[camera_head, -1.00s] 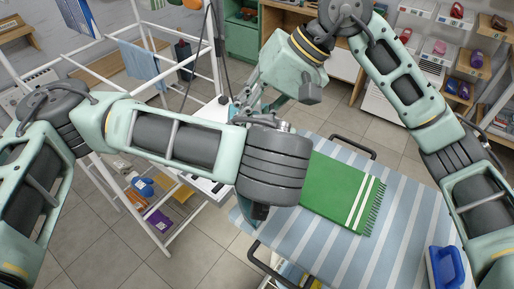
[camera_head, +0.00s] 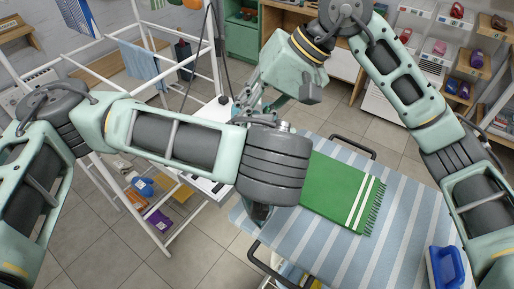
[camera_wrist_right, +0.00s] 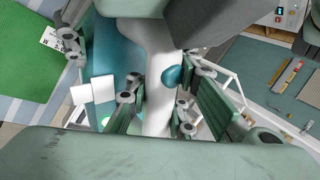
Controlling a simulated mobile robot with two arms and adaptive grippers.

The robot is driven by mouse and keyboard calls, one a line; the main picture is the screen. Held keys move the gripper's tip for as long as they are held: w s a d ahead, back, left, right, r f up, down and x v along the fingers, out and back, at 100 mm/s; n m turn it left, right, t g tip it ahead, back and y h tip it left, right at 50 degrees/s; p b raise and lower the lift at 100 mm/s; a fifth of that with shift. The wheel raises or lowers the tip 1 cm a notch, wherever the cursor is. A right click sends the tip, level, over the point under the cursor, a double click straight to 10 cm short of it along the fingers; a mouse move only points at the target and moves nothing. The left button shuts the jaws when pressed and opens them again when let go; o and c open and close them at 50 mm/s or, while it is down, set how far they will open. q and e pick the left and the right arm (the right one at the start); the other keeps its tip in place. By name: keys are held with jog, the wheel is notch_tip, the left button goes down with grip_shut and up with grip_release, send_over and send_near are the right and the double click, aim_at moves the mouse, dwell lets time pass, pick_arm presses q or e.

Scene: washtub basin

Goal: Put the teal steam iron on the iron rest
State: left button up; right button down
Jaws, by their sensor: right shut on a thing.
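In the right wrist view my right gripper (camera_wrist_right: 157,112) is shut on the white handle of the teal steam iron (camera_wrist_right: 115,48). Its fingers lie on both sides of the handle, and a small teal knob shows beside it. The iron's teal body is partly hidden by my gripper. In the head view my right gripper (camera_head: 252,92) is partly hidden behind my left forearm. My left gripper (camera_head: 260,213) is mostly hidden under its wrist, over the left end of the ironing board; its opening does not show. I cannot make out the iron rest.
A folded green towel (camera_head: 335,188) with white stripes lies on the blue-striped ironing board (camera_head: 400,215). A blue object (camera_head: 446,268) sits at the board's right front. A white rack (camera_head: 178,226) with several items stands left.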

pick_arm(q)
jog(key=c, duration=0.3)
pick_arm(e)
jog(key=shift+s+a+r, duration=0.1)
jog(key=shift+a+r, duration=0.1)
jog(key=shift+r, duration=0.05)
pick_arm(q)
jog(key=shift+w+d+r, duration=0.1)
jog(key=shift+r, duration=0.05)
jog(key=shift+c, duration=0.6)
pick_arm(e)
jog(key=c, duration=2.2)
grip_release()
jog(key=o, duration=0.7)
jog(key=shift+d+f, duration=0.1)
jog(key=shift+o, duration=0.2)
jog(key=shift+d, duration=0.1)
